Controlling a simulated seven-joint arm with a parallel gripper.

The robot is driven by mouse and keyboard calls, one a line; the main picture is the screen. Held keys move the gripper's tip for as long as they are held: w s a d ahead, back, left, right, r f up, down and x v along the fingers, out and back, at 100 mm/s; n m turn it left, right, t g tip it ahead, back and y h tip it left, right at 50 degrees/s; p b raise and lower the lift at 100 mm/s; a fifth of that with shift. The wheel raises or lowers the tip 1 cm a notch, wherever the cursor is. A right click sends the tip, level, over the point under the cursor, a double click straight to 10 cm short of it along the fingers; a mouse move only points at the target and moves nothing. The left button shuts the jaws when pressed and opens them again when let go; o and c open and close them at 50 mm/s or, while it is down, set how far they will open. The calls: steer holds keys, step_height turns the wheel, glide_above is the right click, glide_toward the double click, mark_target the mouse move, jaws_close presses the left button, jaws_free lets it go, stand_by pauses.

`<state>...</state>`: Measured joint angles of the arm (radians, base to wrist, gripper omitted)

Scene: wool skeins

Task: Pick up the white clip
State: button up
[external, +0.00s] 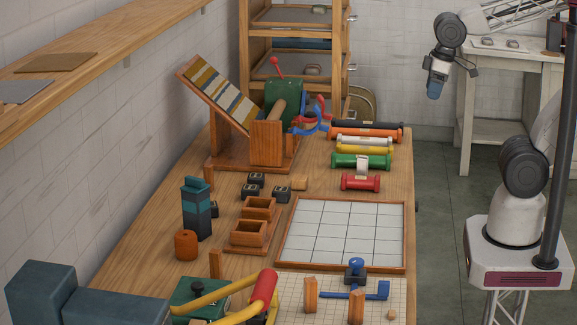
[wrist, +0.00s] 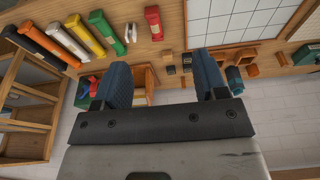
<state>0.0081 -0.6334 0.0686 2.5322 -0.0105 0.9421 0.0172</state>
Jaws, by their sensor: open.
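The white clip (external: 362,166) is small and pale, lying between the green skein (external: 345,160) and the red skein (external: 360,183) on the wooden table. In the wrist view the white clip (wrist: 131,31) shows near the top, between the green and red skeins. I cannot tell whether it touches the green skein. My gripper (external: 434,91) hangs in the air to the right of the table, well apart from the clip. In the wrist view its two blue fingers (wrist: 162,72) are spread apart, with nothing held between them.
Orange (external: 365,131), white (external: 362,139) and yellow skeins lie behind the green one, with a black one farthest back. A white gridded tray (external: 345,230) lies in front.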

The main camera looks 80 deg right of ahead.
steer(key=n+t+h, duration=0.2)
steer(key=n+t, duration=0.6)
steer(key=n, duration=1.6)
glide_above(362, 162)
steer(key=s+a, duration=0.2)
steer(key=s, duration=0.5)
step_height(362, 162, down, 18)
steer(key=f+n, duration=0.2)
steer(key=w+d+f+n+t, duration=0.1)
steer(key=f+n, duration=0.1)
steer(key=n, duration=0.1)
steer(key=d+f+n+t, duration=0.1)
steer(key=f+n, duration=0.1)
steer(key=n, duration=0.1)
steer(key=shift+w+d+f, duration=0.1)
steer(key=shift+w, duration=0.1)
steer(key=shift+d+f+n+t, duration=0.1)
steer(key=shift+f+n+t, duration=0.1)
steer(key=shift+f+n, duration=0.3)
steer(key=shift+d+f+n+t, duration=0.1)
steer(key=shift+f+n+t, duration=0.1)
steer(key=shift+n, duration=0.5)
steer(key=shift+w, duration=0.1)
steer(key=shift+x, duration=1.25)
